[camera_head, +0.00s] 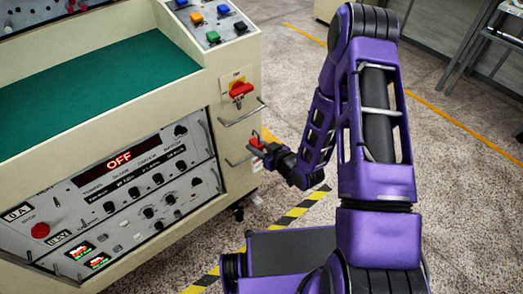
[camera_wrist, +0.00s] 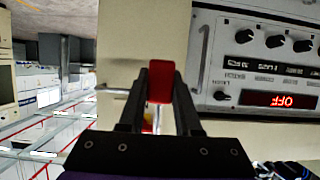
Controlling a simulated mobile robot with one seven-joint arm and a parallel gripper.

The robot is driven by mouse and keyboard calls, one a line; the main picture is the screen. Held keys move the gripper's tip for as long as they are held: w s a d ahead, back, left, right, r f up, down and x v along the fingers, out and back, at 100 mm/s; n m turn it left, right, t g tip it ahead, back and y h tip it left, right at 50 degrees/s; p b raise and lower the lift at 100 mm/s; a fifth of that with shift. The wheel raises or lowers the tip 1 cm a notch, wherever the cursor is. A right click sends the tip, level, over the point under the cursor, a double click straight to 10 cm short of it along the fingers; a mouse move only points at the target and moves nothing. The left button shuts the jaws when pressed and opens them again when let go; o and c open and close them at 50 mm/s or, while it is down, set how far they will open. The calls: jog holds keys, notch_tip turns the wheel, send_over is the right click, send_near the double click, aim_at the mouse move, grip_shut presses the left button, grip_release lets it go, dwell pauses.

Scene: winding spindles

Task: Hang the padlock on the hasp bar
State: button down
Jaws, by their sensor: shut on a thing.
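The red padlock (camera_head: 255,142) is between the fingertips of my gripper (camera_head: 263,147), close to the narrow end face of the beige cabinet. In the wrist view the padlock body (camera_wrist: 160,82) fills the gap between the two dark fingers. Part of one bar (camera_wrist: 112,91) shows left of the fingers in the wrist view. Whether the padlock touches a bar cannot be told.
A red rotary switch (camera_head: 240,90) on a yellow plate sits above the bars. The control panel (camera_head: 120,195) with its "OFF" display is on the cabinet's left face. A green worktop (camera_head: 95,95) lies above it. The floor right of the cabinet is open.

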jog(key=r+x, duration=0.2)
jog(key=x, duration=0.8)
jog(key=shift+w+a, duration=0.3)
jog(key=shift+w, duration=0.05)
dwell(0.3)
jog(key=shift+r, duration=0.15)
jog(key=c, duration=0.5)
grip_release()
jog(key=p+v, duration=0.1)
jog(key=v, duration=1.6)
jog(key=shift+s+d+r+p, duration=0.1)
jog(key=shift+s+d+p, duration=0.05)
jog(key=shift+p, duration=0.2)
